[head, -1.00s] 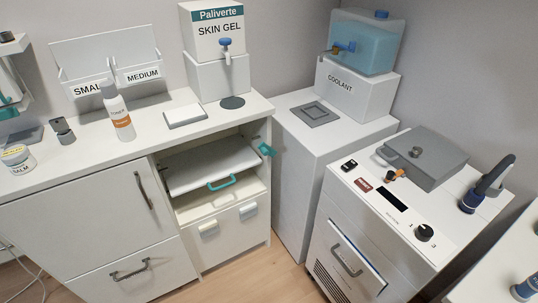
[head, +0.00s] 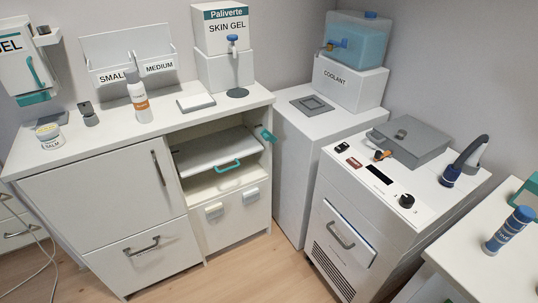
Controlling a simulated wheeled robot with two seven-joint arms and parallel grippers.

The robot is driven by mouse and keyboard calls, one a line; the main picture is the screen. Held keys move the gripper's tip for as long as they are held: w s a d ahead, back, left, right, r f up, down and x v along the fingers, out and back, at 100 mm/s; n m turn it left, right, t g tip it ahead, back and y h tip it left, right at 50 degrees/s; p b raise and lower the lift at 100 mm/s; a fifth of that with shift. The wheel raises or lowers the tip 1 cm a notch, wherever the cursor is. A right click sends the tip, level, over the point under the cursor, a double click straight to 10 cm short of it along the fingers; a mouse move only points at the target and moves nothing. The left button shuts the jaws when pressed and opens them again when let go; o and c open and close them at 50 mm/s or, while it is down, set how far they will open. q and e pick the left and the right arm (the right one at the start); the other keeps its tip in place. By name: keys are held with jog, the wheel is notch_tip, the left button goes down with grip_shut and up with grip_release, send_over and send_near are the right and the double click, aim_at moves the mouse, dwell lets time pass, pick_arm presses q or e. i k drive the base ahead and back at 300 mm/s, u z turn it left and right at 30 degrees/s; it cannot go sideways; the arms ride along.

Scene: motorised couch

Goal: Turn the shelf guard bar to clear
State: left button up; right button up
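A white shelf board (head: 207,149) with a teal handle (head: 227,166) sits in the open bay of the white cabinet. A short teal piece (head: 268,135) is at the right upper edge of that bay, sticking out to the side. It may be the shelf guard bar, but no label shows and I cannot tell its exact setting. No bar is seen crossing the front of the bay. Neither of my grippers is in view.
A white bottle (head: 139,100), a jar (head: 49,137) and a skin gel dispenser (head: 226,52) stand on the counter (head: 105,143). A device with a black knob (head: 406,201) stands right. A blue tube (head: 508,230) is on the near-right surface. Wood floor (head: 235,268) lies in front.

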aim_at(266, 133)
jog(key=u, duration=0.7)
jog(key=i, duration=0.8)
jog(key=z, duration=0.6)
